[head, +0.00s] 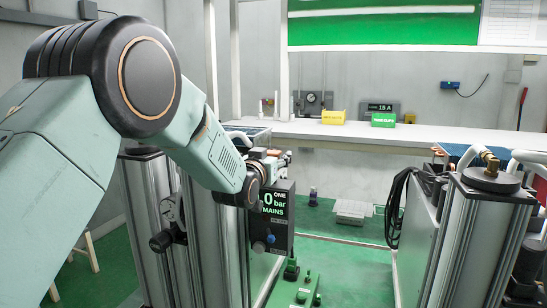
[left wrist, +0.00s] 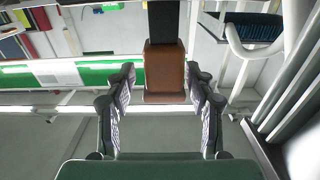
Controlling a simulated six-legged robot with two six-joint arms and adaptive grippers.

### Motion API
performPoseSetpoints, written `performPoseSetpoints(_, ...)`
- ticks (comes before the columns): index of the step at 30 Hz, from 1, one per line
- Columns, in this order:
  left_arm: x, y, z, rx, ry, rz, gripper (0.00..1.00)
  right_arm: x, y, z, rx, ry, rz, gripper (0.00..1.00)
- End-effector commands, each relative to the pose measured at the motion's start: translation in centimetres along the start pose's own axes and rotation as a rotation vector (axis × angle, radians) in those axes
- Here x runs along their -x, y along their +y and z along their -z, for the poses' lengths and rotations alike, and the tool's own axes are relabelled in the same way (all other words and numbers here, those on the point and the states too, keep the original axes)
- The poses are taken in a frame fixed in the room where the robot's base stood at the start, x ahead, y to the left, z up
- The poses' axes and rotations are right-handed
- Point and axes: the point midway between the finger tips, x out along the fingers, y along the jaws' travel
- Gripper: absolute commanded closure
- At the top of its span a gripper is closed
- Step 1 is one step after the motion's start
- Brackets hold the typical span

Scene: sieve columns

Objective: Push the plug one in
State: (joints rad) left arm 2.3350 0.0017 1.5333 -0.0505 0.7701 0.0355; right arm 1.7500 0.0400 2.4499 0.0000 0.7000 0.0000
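My left gripper (head: 280,160) is at the near left column, just above a dark display box marked ONE, 0 bar, MAINS (head: 272,215). In the left wrist view its two fingers (left wrist: 161,88) stand apart. A brown block (left wrist: 165,72) on a dark bar shows between the fingertips, with a gap visible on each side. I cannot tell whether this block is plug one, or how deep it sits. My right gripper is not in view.
A second metal column with a black round cap (head: 490,180) and brass fitting stands at the right. A white bench (head: 400,131) at the back holds a yellow box (head: 333,117) and a green box (head: 383,120).

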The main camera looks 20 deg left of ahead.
Motion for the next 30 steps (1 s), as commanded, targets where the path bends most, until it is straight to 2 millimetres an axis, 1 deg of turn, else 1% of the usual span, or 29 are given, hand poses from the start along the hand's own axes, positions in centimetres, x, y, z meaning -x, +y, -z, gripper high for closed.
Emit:
performPoseSetpoints(1, 0.01, 0.0, -0.02, 0.0, 0.0, 0.0, 0.52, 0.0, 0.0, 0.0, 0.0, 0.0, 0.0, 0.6)
performPoseSetpoints(2, 0.01, 0.0, -0.02, 0.0, 0.0, 0.0, 0.55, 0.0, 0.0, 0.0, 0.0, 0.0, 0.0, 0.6)
performPoseSetpoints(18, 0.02, -0.02, -0.1, 0.0, -0.002, 0.0, 1.0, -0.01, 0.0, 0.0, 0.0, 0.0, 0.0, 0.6)
performPoseSetpoints(26, 0.03, -0.03, -0.15, 0.0, -0.003, 0.0, 1.0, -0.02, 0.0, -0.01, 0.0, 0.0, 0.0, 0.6)
performPoseSetpoints(30, 0.04, -0.02, -0.77, 0.0, -0.004, 0.0, 1.0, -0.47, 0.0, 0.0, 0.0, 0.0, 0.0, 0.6)
